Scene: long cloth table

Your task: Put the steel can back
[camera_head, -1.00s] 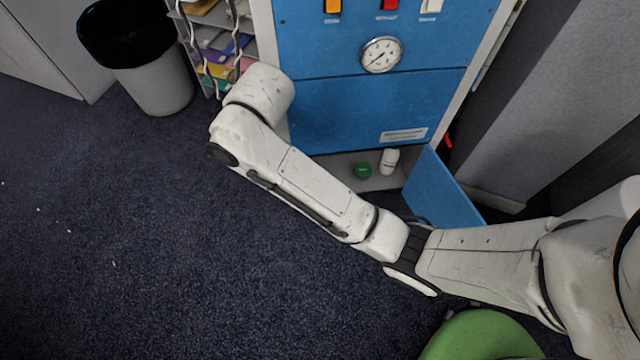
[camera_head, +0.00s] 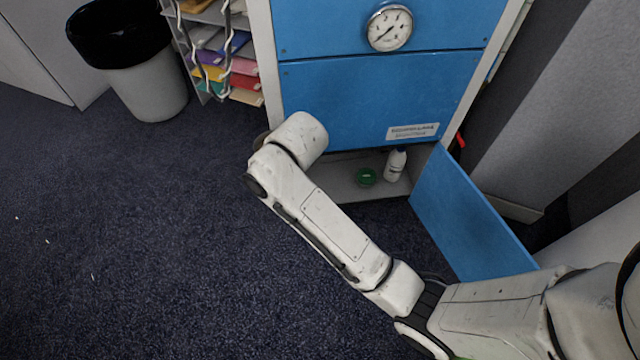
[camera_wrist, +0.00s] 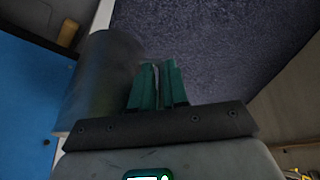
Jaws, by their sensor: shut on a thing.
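In the wrist view a dark grey metal cylinder, which looks like the steel can (camera_wrist: 98,82), is beside my gripper (camera_wrist: 159,70). The teal fingers are close together, with a narrow gap between them. The fingers overlap the can's right side, and the exact contact is hard to see. In the head view my arm reaches to the blue cabinet (camera_head: 375,95), and my gripper and the can are hidden behind it. The cabinet's low compartment (camera_head: 345,185) is open and holds a green round item (camera_head: 366,177) and a white bottle (camera_head: 395,166).
The open blue door (camera_head: 465,215) stands out at the right of the compartment. A paper rack (camera_head: 225,65) and a grey bin (camera_head: 150,90) are to the left. A grey partition (camera_head: 560,100) stands at the right.

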